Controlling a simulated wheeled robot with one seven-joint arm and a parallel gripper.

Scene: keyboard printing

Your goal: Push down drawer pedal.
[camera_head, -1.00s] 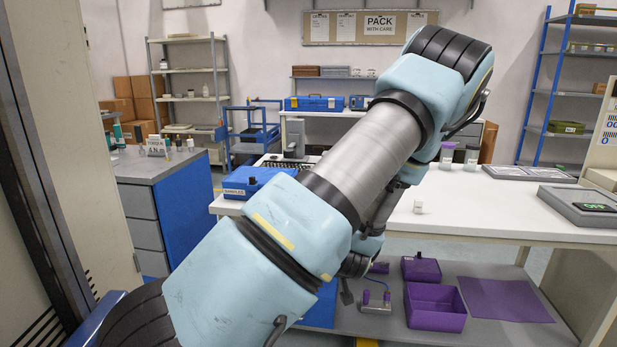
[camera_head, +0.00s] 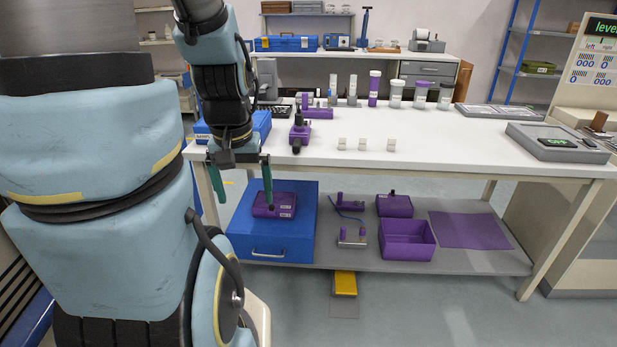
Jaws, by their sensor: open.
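A yellow pedal (camera_head: 344,284) lies low on the floor, on a grey base, below the front edge of the lower shelf. A blue drawer unit (camera_head: 240,248) with a pale handle on its front stands on that shelf, to the left of the pedal. My gripper (camera_head: 245,203) points down with its two green fingers spread and nothing between them. It appears in front of the blue unit, to the left of and higher than the pedal. The pedal is in plain view, and my gripper is apart from it.
The white tabletop (camera_head: 440,150) overhangs the grey shelf (camera_head: 480,262). On the shelf are a purple open bin (camera_head: 407,240), a purple mat (camera_head: 470,230) and small purple items. A table leg (camera_head: 560,235) stands at the right. The floor around the pedal is clear.

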